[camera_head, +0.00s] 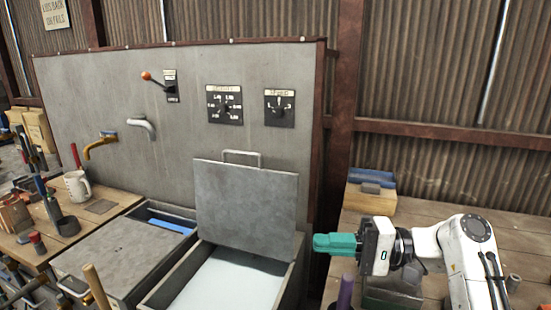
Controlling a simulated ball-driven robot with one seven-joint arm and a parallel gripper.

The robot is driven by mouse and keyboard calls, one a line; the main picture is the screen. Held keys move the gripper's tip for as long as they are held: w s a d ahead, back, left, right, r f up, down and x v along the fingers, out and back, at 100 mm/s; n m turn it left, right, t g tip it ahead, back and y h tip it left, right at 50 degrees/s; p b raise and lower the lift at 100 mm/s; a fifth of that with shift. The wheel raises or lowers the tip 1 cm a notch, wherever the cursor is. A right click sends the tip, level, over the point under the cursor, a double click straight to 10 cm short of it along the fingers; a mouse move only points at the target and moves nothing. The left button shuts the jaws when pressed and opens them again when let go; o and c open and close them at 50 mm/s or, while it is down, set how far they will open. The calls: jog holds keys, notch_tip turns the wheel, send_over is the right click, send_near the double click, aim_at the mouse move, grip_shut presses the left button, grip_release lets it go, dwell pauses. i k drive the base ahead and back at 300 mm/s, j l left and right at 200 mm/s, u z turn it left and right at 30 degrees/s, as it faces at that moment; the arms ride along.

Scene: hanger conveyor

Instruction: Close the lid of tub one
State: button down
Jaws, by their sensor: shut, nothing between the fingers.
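A grey metal tub (168,285) stands at the bottom centre with pale liquid or a pale bottom inside. Its square grey lid (246,208) stands raised, nearly upright, at the back of the opening, with a bar handle (242,153) on its top edge. I see no number on the tub, so I cannot tell whether it is tub one. My gripper (318,243) is to the right of the raised lid, with its teal fingers shut and empty, pointing left. It appears apart from the lid, though depth is hard to judge.
A flat grey lid (115,258) lies to the left, beside an opening with blue inside (165,221). A metal panel (180,150) with taps, a lever and two dials rises behind. Wooden benches with tools flank both sides. A purple handle (345,291) stands below my gripper.

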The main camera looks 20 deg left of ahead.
aim_at(250, 210)
jog(key=i+j, duration=0.2)
jog(key=i, duration=0.25)
jog(key=i+j, duration=0.25)
jog(key=i, duration=0.25)
